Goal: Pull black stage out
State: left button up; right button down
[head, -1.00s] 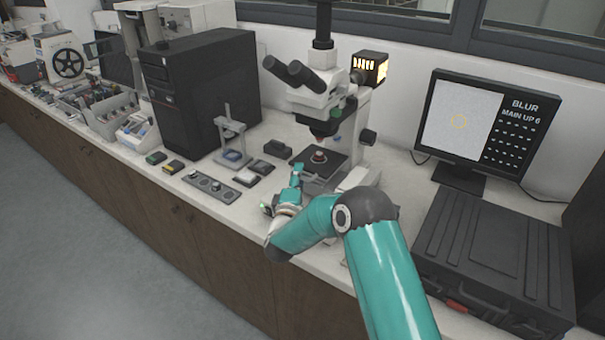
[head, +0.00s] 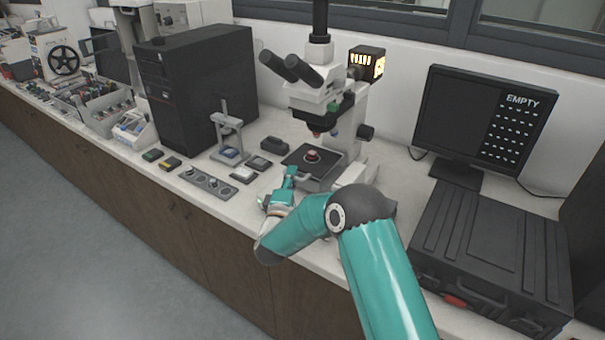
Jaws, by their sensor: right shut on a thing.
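The black stage (head: 328,166) is a flat dark plate on the base of the white microscope (head: 335,112). A small reddish round piece (head: 312,155) sits on the plate. The stage juts toward the front, and the round piece is forward of the objective (head: 316,133). My right gripper (head: 291,174) is at the stage's front left edge, shut on the stage's front part. The fingers are small and the exact contact is hard to see. My left gripper is not in view.
A monitor (head: 480,125) reads EMPTY. A black case (head: 490,250) lies on the bench at right. Left of the microscope are a black computer tower (head: 195,95), a small stand (head: 228,140) and a knob panel (head: 207,182). The bench's front edge runs close below my right gripper.

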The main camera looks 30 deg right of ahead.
jog(key=s+a, duration=0.2)
jog(key=a, duration=0.4)
jog(key=shift+s+f+b, duration=0.15)
jog(key=shift+b, duration=0.25)
jog(key=shift+d, duration=0.1)
jog(key=c, duration=1.2)
grip_release()
jog(key=shift+d, duration=0.1)
jog(key=v, duration=1.2)
